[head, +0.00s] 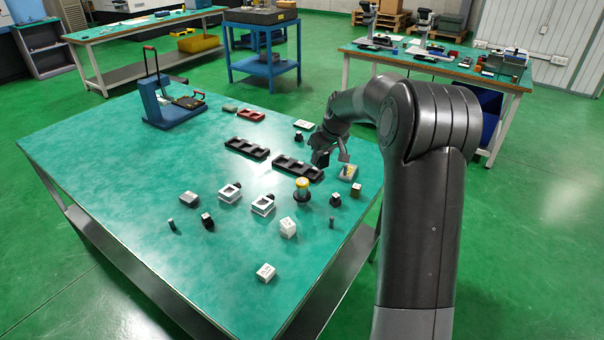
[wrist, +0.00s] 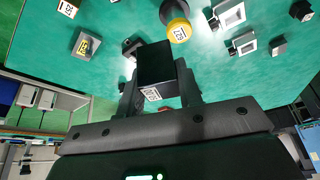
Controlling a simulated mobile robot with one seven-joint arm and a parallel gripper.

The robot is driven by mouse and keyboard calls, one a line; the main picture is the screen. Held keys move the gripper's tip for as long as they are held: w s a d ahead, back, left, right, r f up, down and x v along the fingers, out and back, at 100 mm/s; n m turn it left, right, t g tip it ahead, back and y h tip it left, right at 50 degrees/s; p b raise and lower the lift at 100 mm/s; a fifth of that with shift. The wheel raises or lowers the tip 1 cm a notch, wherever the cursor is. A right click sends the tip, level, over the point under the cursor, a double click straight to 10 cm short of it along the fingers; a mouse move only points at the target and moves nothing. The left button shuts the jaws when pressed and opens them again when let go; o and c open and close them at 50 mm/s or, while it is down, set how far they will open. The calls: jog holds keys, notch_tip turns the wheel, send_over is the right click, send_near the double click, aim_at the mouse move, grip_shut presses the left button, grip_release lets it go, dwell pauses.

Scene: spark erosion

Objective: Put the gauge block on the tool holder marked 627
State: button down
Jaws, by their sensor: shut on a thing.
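My gripper (head: 326,150) is shut on a black block (wrist: 155,68) and holds it above the far right part of the green table. The block has a white label, too small to read, on the side towards the wrist camera. I cannot tell for certain that it is the gauge block. Several marked pieces stand on the table, among them a white block (head: 288,228), another white block (head: 265,272) and a grey block with a yellow patch (head: 348,173). The grey one also shows in the wrist view (wrist: 85,45).
A yellow-topped round piece (head: 302,189) stands near my gripper. Black trays (head: 297,167) lie beside it. Two pale frame-like pieces (head: 230,193) (head: 263,205) sit mid-table. A blue stand (head: 165,110) is at the back left. The table's left front is clear.

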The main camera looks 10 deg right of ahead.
send_over(302, 181)
notch_tip(302, 181, down, 4)
jog(key=shift+w+r, duration=0.1)
jog(key=shift+r, duration=0.05)
jog(key=shift+f, duration=2)
jog(key=shift+f, duration=0.15)
jog(key=c, duration=1)
grip_release()
